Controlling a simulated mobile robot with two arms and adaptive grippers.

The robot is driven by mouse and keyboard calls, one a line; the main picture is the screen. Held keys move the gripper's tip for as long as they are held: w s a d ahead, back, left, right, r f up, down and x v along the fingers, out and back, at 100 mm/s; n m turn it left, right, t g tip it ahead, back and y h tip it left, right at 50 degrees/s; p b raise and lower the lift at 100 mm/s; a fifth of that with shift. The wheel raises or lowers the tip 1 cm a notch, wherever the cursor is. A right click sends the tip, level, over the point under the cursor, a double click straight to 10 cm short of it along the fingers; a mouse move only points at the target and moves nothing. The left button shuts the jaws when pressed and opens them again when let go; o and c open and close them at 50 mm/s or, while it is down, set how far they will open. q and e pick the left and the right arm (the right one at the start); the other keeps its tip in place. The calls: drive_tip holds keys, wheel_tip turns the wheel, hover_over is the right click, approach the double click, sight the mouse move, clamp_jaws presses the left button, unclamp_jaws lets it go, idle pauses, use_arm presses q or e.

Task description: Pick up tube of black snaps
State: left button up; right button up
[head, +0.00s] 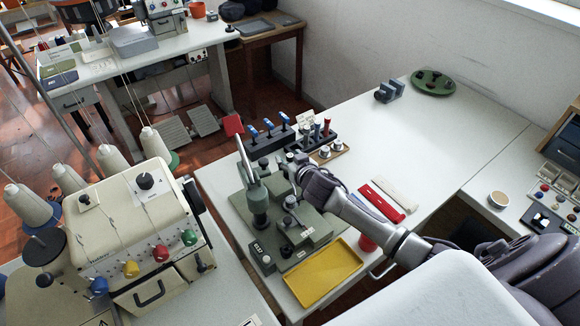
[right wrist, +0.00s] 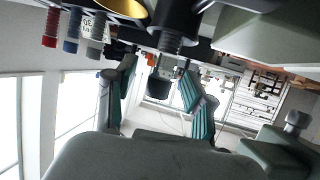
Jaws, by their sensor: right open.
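A small dark rack (head: 329,138) on the white table holds several slim upright pieces, including a red one (head: 326,126) and dark ones beside it. Which is the tube of black snaps I cannot tell at this size. My right gripper (head: 293,159) is just to the near left of this rack, above the green press. In the right wrist view its two teal-padded fingers (right wrist: 160,90) are apart with nothing held between them. Red, blue and grey tubes (right wrist: 72,30) show at the upper left there. My left gripper is not in view.
The green snap press (head: 258,205) stands left of my right arm. A yellow tray (head: 318,273) lies at the table's near edge. Another dark rack (head: 267,137) holds blue-topped pieces. Red and white strips (head: 382,202) lie right of the arm.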

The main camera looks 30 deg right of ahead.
clamp_jaws()
drive_tip(key=shift+r, duration=0.15)
